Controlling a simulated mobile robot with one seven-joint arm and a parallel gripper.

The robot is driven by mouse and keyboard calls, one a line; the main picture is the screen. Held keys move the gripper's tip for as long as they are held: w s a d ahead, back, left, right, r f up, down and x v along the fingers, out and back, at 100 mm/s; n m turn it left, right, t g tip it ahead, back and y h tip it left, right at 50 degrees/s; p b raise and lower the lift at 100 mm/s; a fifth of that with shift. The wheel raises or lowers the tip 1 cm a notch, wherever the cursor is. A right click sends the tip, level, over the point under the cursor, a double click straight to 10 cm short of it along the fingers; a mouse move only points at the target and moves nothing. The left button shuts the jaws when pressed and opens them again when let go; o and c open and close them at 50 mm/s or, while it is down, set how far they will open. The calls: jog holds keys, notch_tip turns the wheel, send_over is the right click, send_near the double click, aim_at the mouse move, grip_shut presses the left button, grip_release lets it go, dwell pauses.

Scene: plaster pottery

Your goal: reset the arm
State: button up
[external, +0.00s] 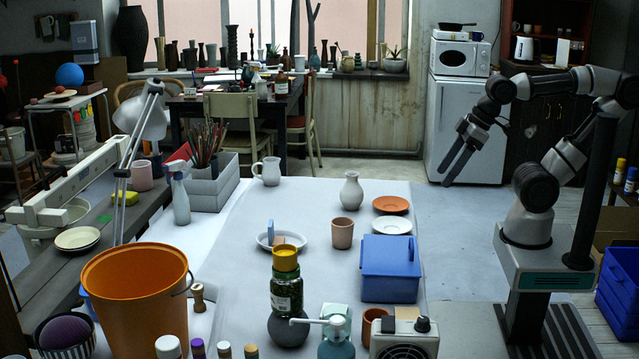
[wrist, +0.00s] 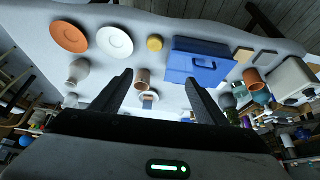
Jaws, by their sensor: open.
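My gripper (external: 453,158) is at the upper right in the external view, held out from my arm over the floor to the right of the table. Its two fingers are apart with nothing between them. In the wrist view my gripper (wrist: 160,92) shows both dark fingers spread.
The white table (external: 300,200) carries a blue box (external: 390,268), an orange plate (external: 391,204), a white plate (external: 392,225), a white vase (external: 351,190), a jug (external: 267,171) and an orange bucket (external: 137,300). A fridge (external: 466,125) stands behind my gripper. Bare floor lies right of the table.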

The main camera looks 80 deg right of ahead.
notch_tip(320, 180, up, 21)
jog(key=p, duration=2)
jog(key=shift+r, duration=0.1)
